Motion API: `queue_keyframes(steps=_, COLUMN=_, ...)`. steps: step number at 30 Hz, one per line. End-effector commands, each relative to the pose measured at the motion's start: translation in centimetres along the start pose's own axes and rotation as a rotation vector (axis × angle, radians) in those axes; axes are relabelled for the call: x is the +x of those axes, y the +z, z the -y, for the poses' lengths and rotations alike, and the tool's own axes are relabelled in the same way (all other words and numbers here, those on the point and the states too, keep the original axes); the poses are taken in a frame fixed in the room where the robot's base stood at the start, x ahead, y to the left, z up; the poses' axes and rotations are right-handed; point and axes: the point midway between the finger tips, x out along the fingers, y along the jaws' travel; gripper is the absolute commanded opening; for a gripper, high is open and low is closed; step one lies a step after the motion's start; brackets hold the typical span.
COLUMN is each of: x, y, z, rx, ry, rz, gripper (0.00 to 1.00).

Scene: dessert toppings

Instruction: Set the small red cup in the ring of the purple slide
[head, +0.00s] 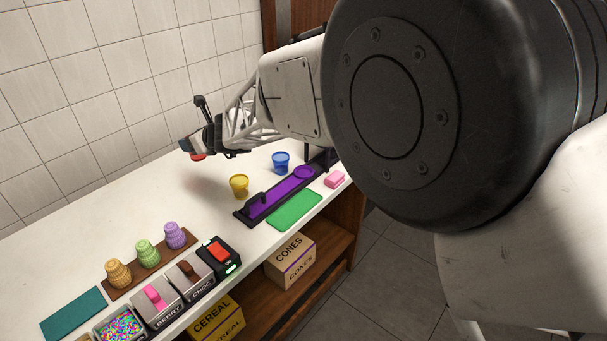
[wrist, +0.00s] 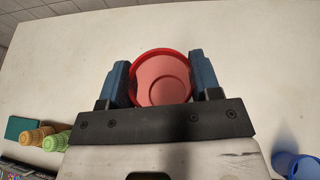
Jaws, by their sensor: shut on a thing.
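My gripper (wrist: 161,85) is shut on the small red cup (wrist: 161,90), with one blue finger on each side of it. In the wrist view I look into the cup's open mouth. In the head view a small red part of the cup (head: 197,156) shows under my gripper (head: 192,147), above the far left side of the counter. The purple slide (head: 284,193) lies on the counter to the right of my gripper, apart from it. Its purple ring (head: 304,172) is at its far right end and looks empty. My arm covers some of the counter behind it.
A yellow cup (head: 239,186) and a blue cup (head: 281,162) stand beside the slide. A green mat (head: 294,210) and a pink block (head: 334,180) lie in front of it. Cones on a wooden rack (head: 147,268) and topping bins (head: 155,299) fill the near left. The counter's left middle is clear.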

Motion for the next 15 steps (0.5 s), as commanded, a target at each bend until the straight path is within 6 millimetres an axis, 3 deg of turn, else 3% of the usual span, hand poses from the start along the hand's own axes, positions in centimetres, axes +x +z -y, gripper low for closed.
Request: queue_keyframes(steps=15, x=2.0, y=2.1, z=-5.3, rx=0.027, ry=-0.065, rz=-0.003, gripper=0.36)
